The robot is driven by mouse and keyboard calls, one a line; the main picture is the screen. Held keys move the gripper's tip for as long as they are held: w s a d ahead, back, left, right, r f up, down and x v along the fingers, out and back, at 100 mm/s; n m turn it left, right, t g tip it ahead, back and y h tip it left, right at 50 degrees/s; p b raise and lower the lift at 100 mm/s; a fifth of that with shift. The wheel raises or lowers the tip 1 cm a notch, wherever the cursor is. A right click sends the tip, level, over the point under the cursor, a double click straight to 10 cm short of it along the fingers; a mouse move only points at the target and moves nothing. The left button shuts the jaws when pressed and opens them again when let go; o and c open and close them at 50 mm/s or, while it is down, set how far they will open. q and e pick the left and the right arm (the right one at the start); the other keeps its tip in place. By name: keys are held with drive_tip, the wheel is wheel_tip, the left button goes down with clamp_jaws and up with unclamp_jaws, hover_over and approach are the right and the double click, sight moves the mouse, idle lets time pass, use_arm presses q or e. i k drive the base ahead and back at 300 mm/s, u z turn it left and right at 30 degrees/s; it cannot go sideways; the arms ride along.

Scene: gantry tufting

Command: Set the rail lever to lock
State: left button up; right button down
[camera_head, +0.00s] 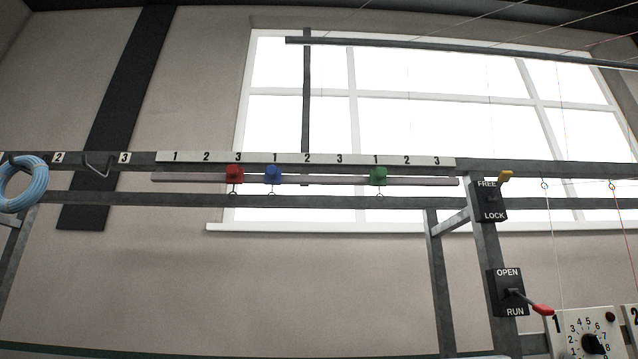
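The rail lever's black plate (489,214) is on the upright post at the right, marked FREE at the top and LOCK at the bottom. Its yellow handle (505,176) points up and to the right, at the FREE end. The rail (320,180) runs left of it under a numbered strip and carries a red slider (234,173) below 3, a blue slider (273,174) below 1 and a green slider (378,175) below 1. Neither of my grippers shows in this view.
A second black plate (505,280), marked OPEN and RUN, is lower on the post; its red-tipped lever (543,309) sticks out down and right. A numbered dial (592,343) is at the lower right. A blue coil (22,184) hangs at the far left. Thin threads hang at the right.

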sight(505, 175)
drive_tip(key=u, duration=1.5)
drive_tip(key=k, duration=1.25)
drive_tip(key=z, duration=1.55)
drive_tip(key=i, duration=0.5)
drive_tip(key=z, duration=0.05)
